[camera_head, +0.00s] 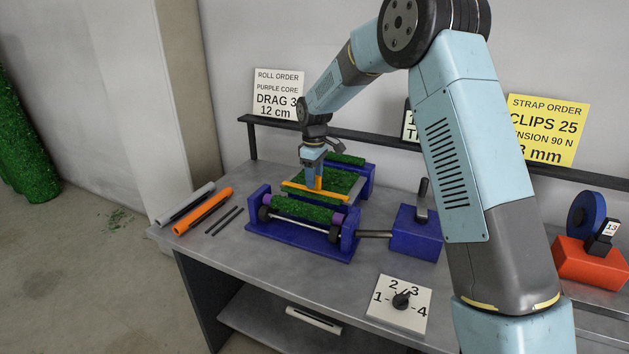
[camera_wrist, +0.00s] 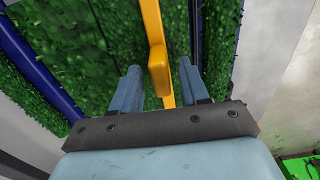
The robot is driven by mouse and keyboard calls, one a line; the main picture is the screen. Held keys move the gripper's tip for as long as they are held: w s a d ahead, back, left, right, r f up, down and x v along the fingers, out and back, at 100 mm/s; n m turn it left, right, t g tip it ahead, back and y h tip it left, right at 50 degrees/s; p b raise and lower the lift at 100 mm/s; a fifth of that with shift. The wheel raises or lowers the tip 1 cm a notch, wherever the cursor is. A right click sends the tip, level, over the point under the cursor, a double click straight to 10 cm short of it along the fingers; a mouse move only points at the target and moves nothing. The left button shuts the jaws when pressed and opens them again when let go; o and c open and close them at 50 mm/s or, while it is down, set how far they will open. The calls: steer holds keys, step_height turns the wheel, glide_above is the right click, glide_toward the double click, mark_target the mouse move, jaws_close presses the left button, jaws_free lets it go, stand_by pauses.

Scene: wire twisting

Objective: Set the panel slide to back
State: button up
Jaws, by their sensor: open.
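An orange bar (camera_head: 333,195) with an upright part lies across the green turf bed of the blue machine (camera_head: 262,228). It looks like the panel slide, but no label shows on it. My gripper (camera_head: 314,178) is over the bar, pointing down. In the wrist view, my gripper (camera_wrist: 160,88) has its two blue fingers apart, with the orange bar (camera_wrist: 155,45) running between them. I see a gap beside the fingers and cannot tell whether either touches the bar. Part of the bar is hidden behind the gripper in the head view.
A green turf roller (camera_head: 305,211) sits in front of the bar. A blue box with a lever (camera_head: 418,235) stands to the right, and a numbered dial plate (camera_head: 386,314) lies near the front edge. White and orange rolls (camera_head: 205,211) lie at left.

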steer(key=shift+f, duration=0.7)
steer(key=shift+c, duration=0.3)
jaws_close()
